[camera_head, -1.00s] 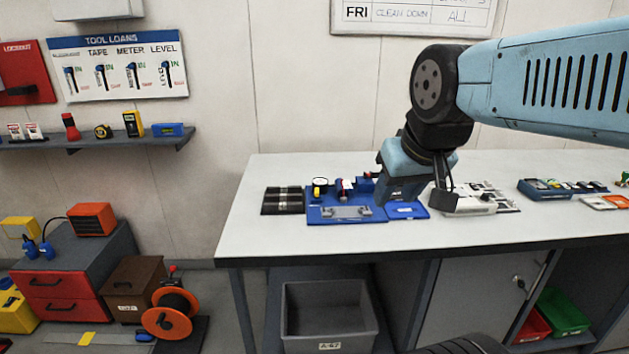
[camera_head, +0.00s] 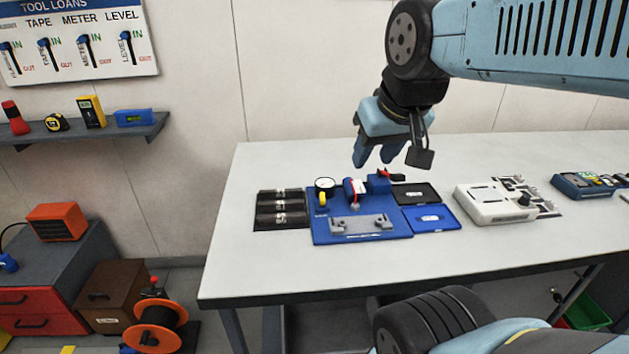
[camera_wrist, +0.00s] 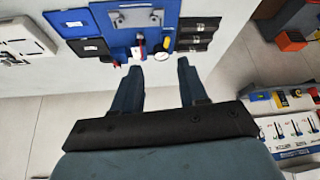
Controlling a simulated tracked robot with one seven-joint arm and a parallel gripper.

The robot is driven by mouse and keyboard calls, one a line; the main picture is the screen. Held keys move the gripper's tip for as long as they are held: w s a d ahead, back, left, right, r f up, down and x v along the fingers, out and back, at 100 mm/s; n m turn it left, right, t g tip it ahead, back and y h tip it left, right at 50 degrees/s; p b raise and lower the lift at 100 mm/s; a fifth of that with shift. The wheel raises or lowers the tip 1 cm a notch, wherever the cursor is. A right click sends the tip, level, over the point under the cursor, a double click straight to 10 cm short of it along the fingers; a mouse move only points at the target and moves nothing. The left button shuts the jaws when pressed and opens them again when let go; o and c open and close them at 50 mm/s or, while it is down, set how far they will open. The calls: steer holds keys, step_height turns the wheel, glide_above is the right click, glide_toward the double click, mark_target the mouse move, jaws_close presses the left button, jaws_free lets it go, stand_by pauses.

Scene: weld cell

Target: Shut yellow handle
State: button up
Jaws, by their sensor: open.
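The yellow handle (camera_head: 322,199) is a small lever on a blue fixture board (camera_head: 340,239) on the bench, just in front of a round white dial gauge (camera_head: 325,184). It also shows in the wrist view (camera_wrist: 166,43), beyond my fingertips. It is too small to tell whether it is open or shut. A red-and-white valve-like part (camera_head: 356,187) stands to its right, with a blue block and red lever (camera_head: 379,183) farther right. My gripper (camera_head: 373,160) is open and empty above the back of the board, apart from the handle; its two fingers show spread in the wrist view (camera_wrist: 158,64).
A black slotted tray (camera_head: 281,209) lies left of the board. A black-and-blue open case (camera_head: 430,217) and a white device (camera_head: 494,203) lie to the right. The bench front is clear. A wall shelf (camera_head: 90,134) is at left.

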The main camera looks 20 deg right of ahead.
steer(key=shift+w+a, duration=0.1)
steer(key=shift+a, duration=0.05)
steer(key=o, duration=0.3)
steer(key=shift+w, duration=0.15)
steer(key=w+n+g, duration=0.1)
steer(key=w+n, duration=0.1)
steer(key=w, duration=0.1)
steer(key=w+f+n, duration=0.1)
steer(key=w+n, duration=0.1)
steer(key=w, duration=0.2)
steer(key=w+a+f+n+g, duration=0.1)
steer(key=w+n, duration=0.2)
steer(key=w, duration=0.1)
steer(key=shift+w+g+h, duration=0.15)
steer(key=shift+g+h, duration=0.15)
steer(key=shift+h, duration=0.1)
steer(key=n+g, duration=0.3)
steer(key=n, duration=0.5)
glide_above(323, 196)
step_height(323, 196, down, 10)
steer(key=r, duration=0.1)
steer(key=shift+y, duration=0.4)
step_height(323, 196, down, 14)
steer(key=shift+r, duration=0.25)
steer(key=c, duration=0.8)
